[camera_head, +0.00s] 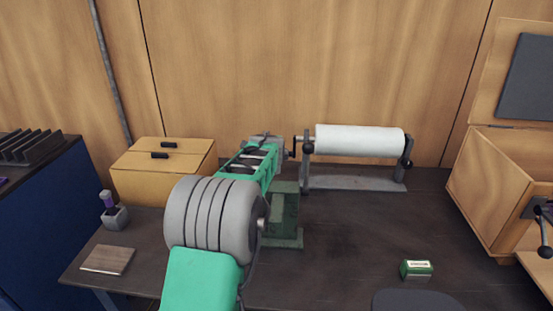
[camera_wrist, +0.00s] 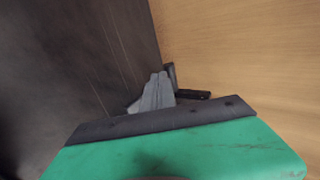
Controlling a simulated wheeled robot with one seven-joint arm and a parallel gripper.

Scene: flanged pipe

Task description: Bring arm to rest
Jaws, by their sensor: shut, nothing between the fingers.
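My arm reaches forward over the dark workbench from the bottom of the head view, with its green and grey links in the middle. In the wrist view my gripper (camera_wrist: 157,76) shows as two grey fingers close together beyond the green housing. The fingers are shut with nothing visible between them. In the head view the far end of the arm is by the left end of a white roll (camera_head: 358,140) on a grey stand; my fingers cannot be made out there, and I cannot tell whether anything touches.
A green metal block (camera_head: 284,217) stands right beside my arm. A wooden box (camera_head: 150,185), a small grey holder (camera_head: 114,217) and a wooden block (camera_head: 107,260) are left. A green box (camera_head: 416,269) lies front right, near an open wooden case (camera_head: 487,195). The bench's right-centre is clear.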

